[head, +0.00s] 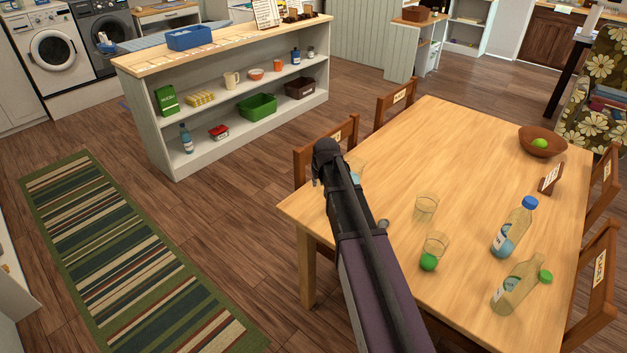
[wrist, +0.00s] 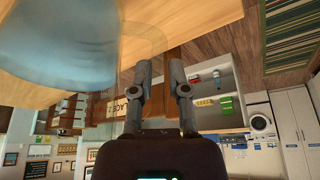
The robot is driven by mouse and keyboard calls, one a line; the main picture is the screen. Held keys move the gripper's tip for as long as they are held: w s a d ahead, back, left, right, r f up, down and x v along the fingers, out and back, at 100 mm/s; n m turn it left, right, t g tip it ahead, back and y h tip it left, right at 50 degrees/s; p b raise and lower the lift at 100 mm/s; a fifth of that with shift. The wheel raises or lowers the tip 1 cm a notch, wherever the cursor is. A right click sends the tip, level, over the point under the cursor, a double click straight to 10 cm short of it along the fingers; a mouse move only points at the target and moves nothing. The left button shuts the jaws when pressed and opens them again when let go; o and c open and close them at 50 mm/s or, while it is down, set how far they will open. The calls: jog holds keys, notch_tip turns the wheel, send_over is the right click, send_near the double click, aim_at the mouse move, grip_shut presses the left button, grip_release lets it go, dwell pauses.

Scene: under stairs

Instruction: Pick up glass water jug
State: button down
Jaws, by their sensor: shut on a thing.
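The glass water jug (wrist: 70,45) is clear with blue water in it and fills the upper left of the wrist view. In the head view only a sliver of the jug (head: 359,172) shows past my arm, near the table's far left corner. My gripper (wrist: 160,72) is shut on a clear part of the jug, with its two fingers a small gap apart. In the head view my gripper (head: 325,176) is mostly hidden behind my wrist.
A low shelf (head: 150,120) stands beyond.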

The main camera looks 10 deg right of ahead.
jog(key=s+d, duration=0.4)
jog(key=d, duration=0.4)
jog(key=shift+s+r+p, duration=0.35)
jog(key=shift+r+p, duration=0.05)
jog(key=shift+r, duration=0.05)
jog(key=shift+d, duration=0.1)
dwell(0.6)
jog(key=c, duration=1.3)
grip_release()
grip_shut()
jog(key=shift+r, duration=0.2)
